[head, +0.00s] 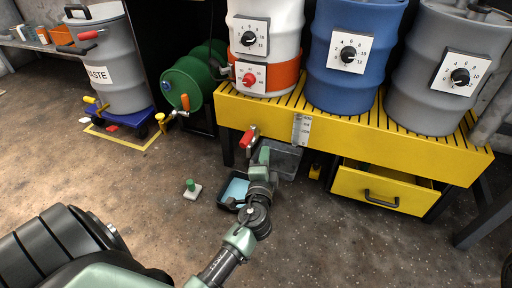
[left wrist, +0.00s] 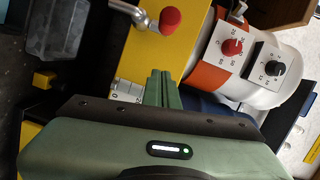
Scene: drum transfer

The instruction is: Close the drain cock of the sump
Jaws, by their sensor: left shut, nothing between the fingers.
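The sump (head: 345,128) is a yellow slatted bench across the middle right of the head view, and its yellow front also shows in the left wrist view (left wrist: 190,48). The drain cock (head: 248,137) with a red handle sits on the left part of its front. In the left wrist view the cock shows as a metal lever with a round red end (left wrist: 170,19) at the top. My left gripper (head: 265,152) is just right of and below the cock in the head view. Its green fingers (left wrist: 160,88) are shut and empty, apart from the red end. My right gripper is not in view.
White-orange (head: 268,30), blue (head: 352,50) and grey (head: 440,75) drums stand on the sump. A yellow drawer (head: 380,188) is open below. A black tray (head: 222,197) and a clear bin (head: 286,160) lie near my arm.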

